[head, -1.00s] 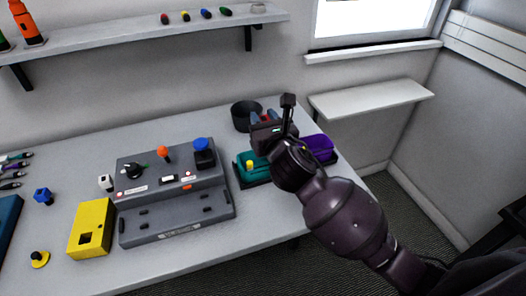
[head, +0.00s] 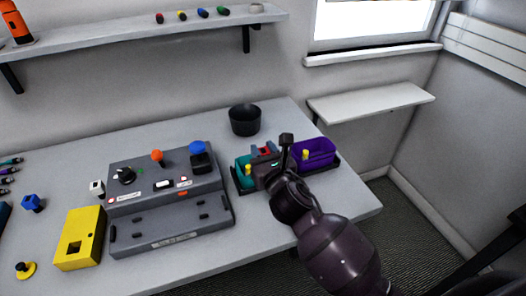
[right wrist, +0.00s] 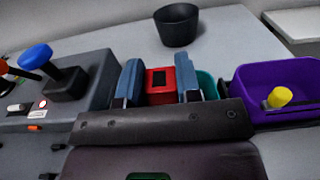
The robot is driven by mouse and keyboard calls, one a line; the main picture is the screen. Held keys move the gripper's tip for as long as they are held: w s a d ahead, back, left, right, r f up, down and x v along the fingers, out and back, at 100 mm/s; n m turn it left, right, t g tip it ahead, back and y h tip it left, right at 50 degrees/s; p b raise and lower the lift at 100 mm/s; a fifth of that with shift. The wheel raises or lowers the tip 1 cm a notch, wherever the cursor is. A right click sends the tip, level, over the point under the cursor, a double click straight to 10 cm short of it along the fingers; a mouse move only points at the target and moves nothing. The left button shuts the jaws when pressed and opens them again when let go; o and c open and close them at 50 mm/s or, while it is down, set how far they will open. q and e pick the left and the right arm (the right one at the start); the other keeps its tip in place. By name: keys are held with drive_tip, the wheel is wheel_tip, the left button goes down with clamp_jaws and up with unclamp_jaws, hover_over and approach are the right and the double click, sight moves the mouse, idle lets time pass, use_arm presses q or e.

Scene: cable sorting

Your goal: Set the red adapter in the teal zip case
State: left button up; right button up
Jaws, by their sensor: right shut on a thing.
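My right gripper (head: 264,152) is shut on the red adapter (right wrist: 160,84), whose boxy body with a dark opening shows between the blue fingers in the right wrist view. In the head view only a little red (head: 266,150) shows there. The teal zip case (head: 243,174) is open and has a yellow piece at its front. The gripper is over the teal case and hides much of it; a teal edge shows beside the right finger in the right wrist view (right wrist: 207,84). I cannot tell whether the adapter touches the case. My left gripper is not in view.
A purple case (head: 318,150) stands right of the teal one, in the same dark tray. A black bowl (head: 245,120) is behind. A grey control panel (head: 165,190) with knobs is at the left, then a yellow box (head: 78,240). Bare table lies right of the bowl.

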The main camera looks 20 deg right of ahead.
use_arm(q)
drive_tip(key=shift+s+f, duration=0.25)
use_arm(e)
drive_tip(key=shift+f, duration=0.45)
drive_tip(key=o, duration=0.9)
drive_tip(key=shift+r, duration=0.1)
drive_tip(key=shift+r, duration=0.25)
drive_tip(key=shift+s+r, duration=0.15)
drive_tip(key=shift+s, duration=0.1)
use_arm(q)
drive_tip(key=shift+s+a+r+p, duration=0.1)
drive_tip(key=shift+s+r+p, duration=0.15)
drive_tip(key=shift+p, duration=0.1)
use_arm(e)
drive_tip(key=s, duration=1.1)
drive_tip(key=shift+s+d, duration=0.15)
drive_tip(key=shift+s, duration=0.1)
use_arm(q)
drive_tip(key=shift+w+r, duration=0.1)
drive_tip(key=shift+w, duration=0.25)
